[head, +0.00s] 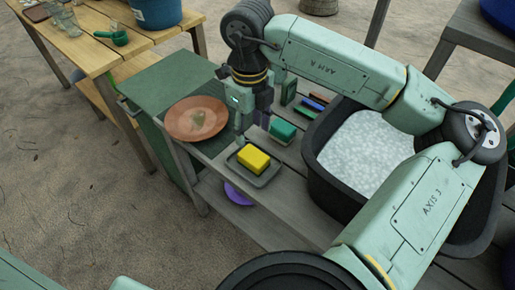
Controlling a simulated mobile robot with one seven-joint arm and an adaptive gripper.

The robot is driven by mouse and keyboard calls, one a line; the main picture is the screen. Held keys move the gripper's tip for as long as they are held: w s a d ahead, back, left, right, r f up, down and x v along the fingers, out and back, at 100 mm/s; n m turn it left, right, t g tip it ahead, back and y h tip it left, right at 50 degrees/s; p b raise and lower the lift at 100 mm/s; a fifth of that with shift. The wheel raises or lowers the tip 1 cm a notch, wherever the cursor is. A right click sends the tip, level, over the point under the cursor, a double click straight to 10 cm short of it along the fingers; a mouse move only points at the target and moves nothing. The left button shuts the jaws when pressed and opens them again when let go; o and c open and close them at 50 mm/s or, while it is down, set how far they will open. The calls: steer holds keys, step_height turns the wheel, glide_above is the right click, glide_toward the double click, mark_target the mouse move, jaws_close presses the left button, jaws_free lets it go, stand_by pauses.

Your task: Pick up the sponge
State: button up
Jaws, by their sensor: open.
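A yellow sponge (254,158) lies on a small dark grey tray (264,179) near the front edge of a grey wooden bench. A green block (283,130), perhaps another sponge, sits just behind it to the right. My gripper (246,138) hangs pointing down just behind and above the yellow sponge, with a finger near the back left of the tray. It is open and holds nothing. Whether a fingertip touches the sponge or tray cannot be told from this view.
An orange-brown plate (197,118) is left of my gripper. A black tub (325,188) of foamy water stands to the right. Small coloured blocks (309,108) lie behind. A purple dish (238,195) is on the shelf below. A wooden table (85,52) stands at back left.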

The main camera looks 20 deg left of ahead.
mark_target(252, 154)
steer(key=f, duration=0.3)
steer(key=shift+s+f, duration=0.2)
steer(key=shift+f, duration=0.05)
steer(key=shift+s+d+f+p, duration=0.15)
steer(key=shift+f+p, duration=1.2)
steer(key=shift+f, duration=1.4)
steer(key=c, duration=0.7)
